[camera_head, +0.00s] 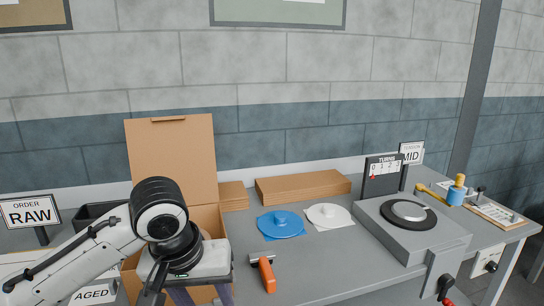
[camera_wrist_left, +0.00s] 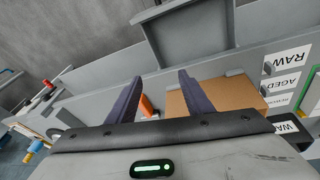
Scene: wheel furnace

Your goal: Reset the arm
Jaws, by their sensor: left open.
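My left arm (camera_head: 92,262) reaches in from the lower left of the head view, with its dark wrist joint in front of the open cardboard box. My left gripper (camera_head: 200,297) points down at the bottom edge of the head view, partly cut off. In the left wrist view the left gripper (camera_wrist_left: 160,92) has its two purple fingers spread apart, with nothing between them held. An orange-handled tool (camera_head: 266,274) lies on the table to the right of the gripper; its orange handle also shows between the fingers in the wrist view (camera_wrist_left: 147,104). My right gripper is not in view.
The open cardboard box (camera_head: 172,155) stands behind my arm. A blue disc (camera_head: 281,224) and a white disc (camera_head: 329,215) lie on the grey table. A grey wheel unit (camera_head: 412,232) is at right, and a RAW sign (camera_head: 30,212) at left.

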